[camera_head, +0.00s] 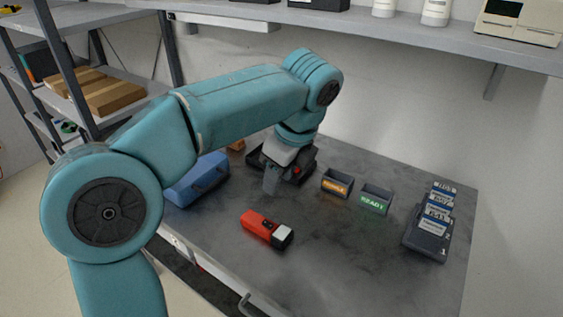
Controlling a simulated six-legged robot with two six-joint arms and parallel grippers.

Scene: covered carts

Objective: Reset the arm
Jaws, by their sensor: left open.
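My left arm (245,97) comes in from the left, arches over the dark bench top (340,260) and bends down near its back. My left gripper (272,180) points down, open, with nothing seen between its fingers. It is in front of a black device (303,166) that the wrist partly hides; I cannot tell whether they touch. My right gripper is not in view.
A red handheld tool (258,224) lies front centre. A blue case (198,180) is at left. Two small bins, one marked READY (375,199), stand right of the gripper. A dark holder with labelled cards (428,236) is at right. A shelf (400,32) overhangs the back.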

